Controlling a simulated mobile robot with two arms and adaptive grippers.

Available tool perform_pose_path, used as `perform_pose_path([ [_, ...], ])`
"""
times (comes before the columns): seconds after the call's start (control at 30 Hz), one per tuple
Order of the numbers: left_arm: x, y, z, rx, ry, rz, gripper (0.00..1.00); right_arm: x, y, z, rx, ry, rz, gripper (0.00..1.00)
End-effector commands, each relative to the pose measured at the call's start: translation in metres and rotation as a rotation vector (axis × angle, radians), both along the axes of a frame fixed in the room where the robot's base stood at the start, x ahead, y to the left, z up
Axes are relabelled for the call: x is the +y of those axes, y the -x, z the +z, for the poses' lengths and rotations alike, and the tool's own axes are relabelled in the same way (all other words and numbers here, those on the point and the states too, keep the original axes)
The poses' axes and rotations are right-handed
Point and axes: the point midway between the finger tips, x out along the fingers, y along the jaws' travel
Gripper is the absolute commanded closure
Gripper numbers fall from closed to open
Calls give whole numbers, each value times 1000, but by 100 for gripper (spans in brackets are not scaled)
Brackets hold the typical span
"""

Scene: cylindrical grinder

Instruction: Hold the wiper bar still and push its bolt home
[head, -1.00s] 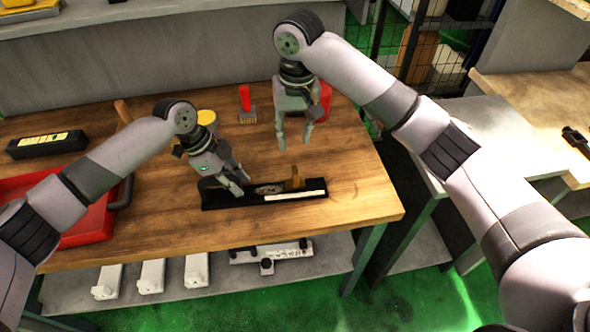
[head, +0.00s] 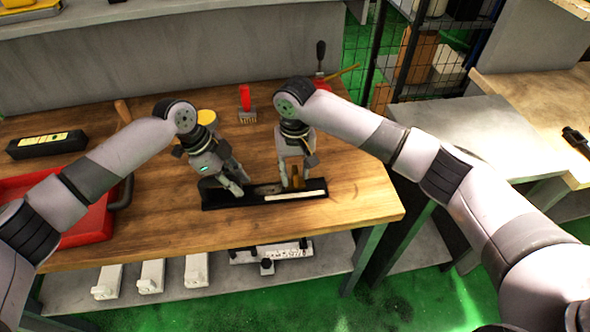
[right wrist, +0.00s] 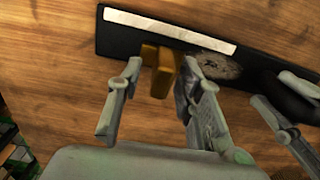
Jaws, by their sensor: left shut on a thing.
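The wiper bar (head: 225,202) is a long black bar with a white strip along its near right edge, lying on the wooden bench. It also shows in the right wrist view (right wrist: 265,85). My left gripper (head: 238,187) is shut on the bar near its left end. The brass-coloured bolt (right wrist: 163,72) stands on the bar right of its middle, partly hidden by my fingers in the head view. My right gripper (head: 293,183) is directly at the bolt. In the right wrist view its open fingers (right wrist: 158,90) stand either side of the bolt, apparently without gripping it.
A red tray (head: 95,228) lies at the left of the bench, near a black box (head: 46,144). A red-handled brush (head: 246,104) and a yellow round thing (head: 206,117) lie behind the bar. The bench right of the bar is clear.

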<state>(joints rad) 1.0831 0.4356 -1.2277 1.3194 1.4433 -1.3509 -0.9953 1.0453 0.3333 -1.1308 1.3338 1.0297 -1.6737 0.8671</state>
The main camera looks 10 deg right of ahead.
Motion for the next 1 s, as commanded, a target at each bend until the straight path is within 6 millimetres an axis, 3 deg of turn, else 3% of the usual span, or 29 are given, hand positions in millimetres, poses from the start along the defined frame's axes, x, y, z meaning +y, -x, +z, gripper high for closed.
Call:
perform_pose_path([
  [0.17, 0, 1, -1, 1, -2, -2, 100, 0, 0, 0, 0, 0, 0, 67],
  [0.67, 1, 1, -1, 1, -2, -2, 100, 0, 0, 0, 0, 0, 0, 99],
  [1.0, 1, 1, -2, 1, -2, -2, 100, 0, 0, 0, 0, 0, 1, 100],
])
